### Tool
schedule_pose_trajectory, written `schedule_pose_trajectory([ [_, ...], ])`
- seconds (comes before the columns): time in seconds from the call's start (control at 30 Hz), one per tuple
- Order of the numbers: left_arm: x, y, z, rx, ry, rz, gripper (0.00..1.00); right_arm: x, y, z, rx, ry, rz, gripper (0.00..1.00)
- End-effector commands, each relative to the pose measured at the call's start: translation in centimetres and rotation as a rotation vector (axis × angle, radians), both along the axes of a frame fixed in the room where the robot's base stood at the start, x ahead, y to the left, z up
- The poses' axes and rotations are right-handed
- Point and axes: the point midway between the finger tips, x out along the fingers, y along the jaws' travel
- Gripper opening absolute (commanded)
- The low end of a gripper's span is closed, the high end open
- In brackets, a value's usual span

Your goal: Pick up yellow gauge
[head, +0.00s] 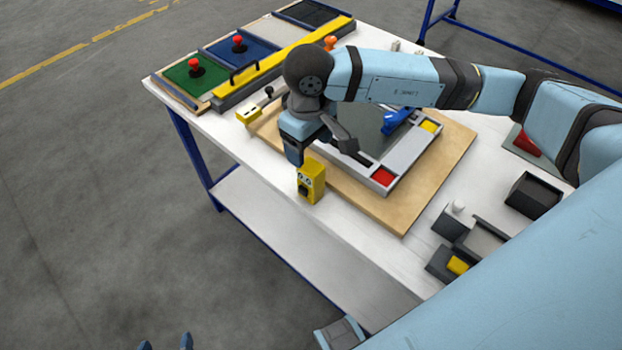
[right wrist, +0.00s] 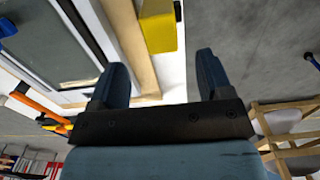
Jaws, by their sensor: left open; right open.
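The yellow gauge (head: 316,184), a small upright yellow block with a dark and pale face, stands near the front edge of the white table. My right gripper (head: 302,153) is just behind and above it in the head view. In the right wrist view the gauge (right wrist: 160,32) is ahead of the open fingers (right wrist: 162,68), roughly between their lines, with a gap. It is not held. My left gripper (head: 166,344) shows only its two fingertips, apart and empty, at the bottom edge of the head view, off the table.
A wooden board (head: 405,215) with a grey frame (head: 400,165) lies behind the gauge. A yellow bar with a black handle (head: 285,62) and coloured panels with red knobs (head: 195,68) are at the far left. Black holders (head: 532,196) stand at the right. The table's front edge is close to the gauge.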

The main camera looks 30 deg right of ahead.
Motion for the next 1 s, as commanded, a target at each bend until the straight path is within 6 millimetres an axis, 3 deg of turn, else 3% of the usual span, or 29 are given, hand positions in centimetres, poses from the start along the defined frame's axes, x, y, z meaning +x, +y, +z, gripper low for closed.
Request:
schedule_pose_trajectory([
  [0.33,0.0,0.1,0.4,0.004,-0.004,0.000,0.83,-0.2,0.0,-3.2,0.002,0.003,-0.002,0.72],
  [0.6,-0.1,0.2,1.0,0.010,-0.010,-0.003,0.83,-0.5,-0.1,-7.0,0.003,0.002,-0.002,0.72],
  [0.9,-0.3,0.2,0.5,0.014,-0.003,-0.005,0.83,-0.5,-0.1,-7.5,0.003,0.000,-0.001,0.72],
  [1.0,-0.3,0.2,0.5,0.014,-0.004,-0.006,0.83,-0.5,-0.1,-7.5,0.003,0.000,-0.001,0.49],
])
